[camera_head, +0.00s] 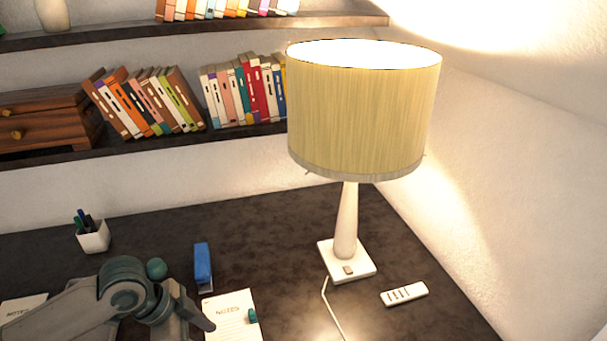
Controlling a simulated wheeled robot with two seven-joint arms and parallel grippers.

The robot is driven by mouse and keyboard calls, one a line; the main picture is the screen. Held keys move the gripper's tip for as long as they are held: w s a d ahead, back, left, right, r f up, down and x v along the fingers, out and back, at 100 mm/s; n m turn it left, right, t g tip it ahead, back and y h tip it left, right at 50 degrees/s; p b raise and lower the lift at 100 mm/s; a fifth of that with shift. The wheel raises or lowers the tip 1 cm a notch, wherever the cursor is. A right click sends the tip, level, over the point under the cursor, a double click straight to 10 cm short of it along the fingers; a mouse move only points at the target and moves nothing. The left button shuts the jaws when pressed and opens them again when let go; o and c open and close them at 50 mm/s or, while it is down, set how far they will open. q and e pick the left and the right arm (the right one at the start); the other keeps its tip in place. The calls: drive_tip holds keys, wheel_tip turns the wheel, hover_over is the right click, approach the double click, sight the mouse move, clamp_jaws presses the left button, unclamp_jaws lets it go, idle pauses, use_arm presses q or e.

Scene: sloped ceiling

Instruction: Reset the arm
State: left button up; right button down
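My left arm comes in from the lower left, over the dark desk (290,235). Its grey-green links bend near the bottom edge, and a dark finger-like end part of the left gripper (197,318) points to the right beside a white notepad (232,318). The rest of that gripper is cut off or hidden, so its opening does not show. My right arm and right gripper are not in view.
A lit lamp (365,115) with a yellowish shade stands on the desk's right, with a white remote (404,294) beside it. A blue stapler (203,265) and a white pen cup (93,236) stand behind the arm. Shelves (150,145) hold books above. The centre is clear.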

use_arm(q)
drive_tip(key=s+d+f+n+t, duration=0.3)
drive_tip(key=s+d+f+n, duration=0.2)
drive_tip(key=s+d+f, duration=0.25)
drive_tip(key=s+a+f+n+g+y, duration=0.1)
drive_tip(key=s+a+f+n+y, duration=0.1)
drive_tip(key=s+a+f+n, duration=0.4)
drive_tip(key=s+a+f+n+y, duration=0.15)
drive_tip(key=s+a, duration=0.25)
drive_tip(key=s, duration=0.4)
wheel_tip(320, 180, down, 30)
drive_tip(key=g+b, duration=0.1)
drive_tip(key=b, duration=0.3)
drive_tip(key=s+a+f+g+b, duration=0.1)
drive_tip(key=s+a+f+b, duration=0.2)
drive_tip(key=s+f, duration=1.6)
wheel_tip(320, 180, down, 4)
drive_tip(key=shift+s+r+m+g+y, duration=0.1)
drive_tip(key=shift+s+m+g+y, duration=0.15)
drive_tip(key=shift+m+g+y, duration=0.1)
